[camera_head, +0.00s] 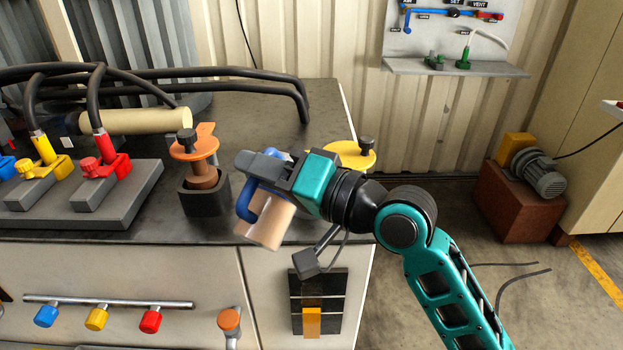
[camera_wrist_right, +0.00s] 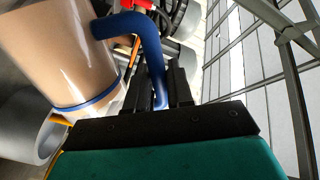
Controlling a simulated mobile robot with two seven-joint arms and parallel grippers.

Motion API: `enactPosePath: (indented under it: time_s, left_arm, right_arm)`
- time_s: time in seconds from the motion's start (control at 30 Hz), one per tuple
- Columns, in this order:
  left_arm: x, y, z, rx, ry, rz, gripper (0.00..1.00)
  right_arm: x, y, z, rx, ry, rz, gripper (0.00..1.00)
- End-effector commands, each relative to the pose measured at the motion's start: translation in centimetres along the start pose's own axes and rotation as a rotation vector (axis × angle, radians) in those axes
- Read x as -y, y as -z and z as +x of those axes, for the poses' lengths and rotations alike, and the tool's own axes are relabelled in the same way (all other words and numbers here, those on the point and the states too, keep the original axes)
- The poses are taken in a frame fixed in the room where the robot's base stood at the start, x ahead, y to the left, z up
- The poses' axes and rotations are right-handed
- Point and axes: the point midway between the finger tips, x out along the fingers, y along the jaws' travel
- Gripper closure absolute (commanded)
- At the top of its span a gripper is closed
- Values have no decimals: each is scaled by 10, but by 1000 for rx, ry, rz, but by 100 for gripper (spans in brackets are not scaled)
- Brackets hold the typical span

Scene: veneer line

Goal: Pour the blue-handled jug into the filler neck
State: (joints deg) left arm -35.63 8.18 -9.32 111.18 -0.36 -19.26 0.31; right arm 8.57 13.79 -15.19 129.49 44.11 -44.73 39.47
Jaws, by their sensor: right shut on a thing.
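The jug (camera_head: 268,222) has a beige body, a blue band and a blue handle; it looks tilted, held beside the cabinet's front right edge. My right gripper (camera_head: 262,172) is shut on the blue handle (camera_wrist_right: 152,45), which runs between its dark fingers in the wrist view (camera_wrist_right: 158,85). The jug body (camera_wrist_right: 65,50) fills that view's upper left. A grey hollow ring (camera_wrist_right: 45,140) shows below the jug there; I cannot tell whether it is the filler neck. In the head view no neck opening shows clearly; my gripper and the jug hide part of the worktop. My left gripper is not in view.
An orange-topped fitting (camera_head: 196,147) stands in a dark cup left of the jug. A yellow disc with a black knob (camera_head: 358,155) is partly behind my gripper. Red (camera_head: 104,163) and yellow (camera_head: 42,162) hose couplings sit further left. A black panel (camera_head: 335,300) is on the cabinet front.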

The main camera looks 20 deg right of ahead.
Motion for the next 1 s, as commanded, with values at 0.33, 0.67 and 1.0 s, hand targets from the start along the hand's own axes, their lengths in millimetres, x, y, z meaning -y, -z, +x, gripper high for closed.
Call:
enactPosePath:
  time_s: [0.33,0.67,1.0]
  left_arm:
    - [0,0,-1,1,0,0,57]
    - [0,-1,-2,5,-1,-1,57]
    - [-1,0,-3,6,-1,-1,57]
  right_arm:
    - [2,4,0,-3,3,22,100]
    - [3,7,0,-3,4,44,100]
    - [3,9,0,-3,4,66,100]
